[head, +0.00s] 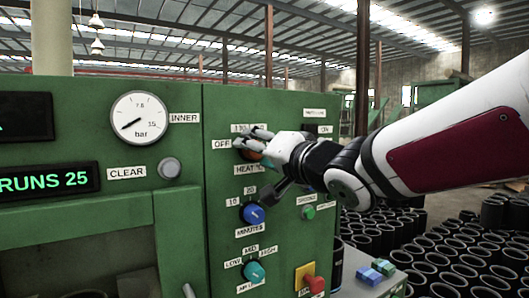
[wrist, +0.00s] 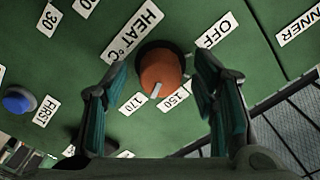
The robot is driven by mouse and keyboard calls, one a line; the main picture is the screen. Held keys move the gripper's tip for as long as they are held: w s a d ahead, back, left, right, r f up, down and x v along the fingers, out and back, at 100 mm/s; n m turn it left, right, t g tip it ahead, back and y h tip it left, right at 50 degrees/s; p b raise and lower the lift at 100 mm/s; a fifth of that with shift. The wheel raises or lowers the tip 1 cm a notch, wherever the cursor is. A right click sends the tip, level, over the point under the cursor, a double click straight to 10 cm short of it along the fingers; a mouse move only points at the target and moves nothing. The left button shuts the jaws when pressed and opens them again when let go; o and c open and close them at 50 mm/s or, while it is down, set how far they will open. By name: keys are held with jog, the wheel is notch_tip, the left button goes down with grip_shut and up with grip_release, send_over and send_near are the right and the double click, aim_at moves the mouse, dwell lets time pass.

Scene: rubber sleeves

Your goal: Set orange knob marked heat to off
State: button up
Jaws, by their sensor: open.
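The orange knob (wrist: 160,72) is on the green panel in the wrist view, with HEAT °C beside it. Its white mark points between the 150 label (wrist: 179,97) and the 170 label (wrist: 132,104). The OFF label (wrist: 213,33) is on its upper right side in that view. My gripper (wrist: 161,64) is open, with one finger on each side of the knob and a visible gap to both sides. In the head view my gripper (head: 262,143) is at the panel and hides most of the knob.
Below in the head view are a blue MINUTES knob (head: 252,214) and a teal knob (head: 254,271). A green button (head: 309,212) and a red switch (head: 314,284) are to their right. A gauge (head: 139,118) is at left. Black sleeves (head: 425,262) crowd the floor at right.

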jog(key=shift+c, duration=0.5)
jog(key=c, duration=1.1)
jog(key=shift+o, duration=0.2)
jog(key=shift+n, duration=0.3)
jog(key=shift+d+n+b, duration=0.15)
jog(key=shift+n+b, duration=4)
jog(key=shift+n, duration=8.95)
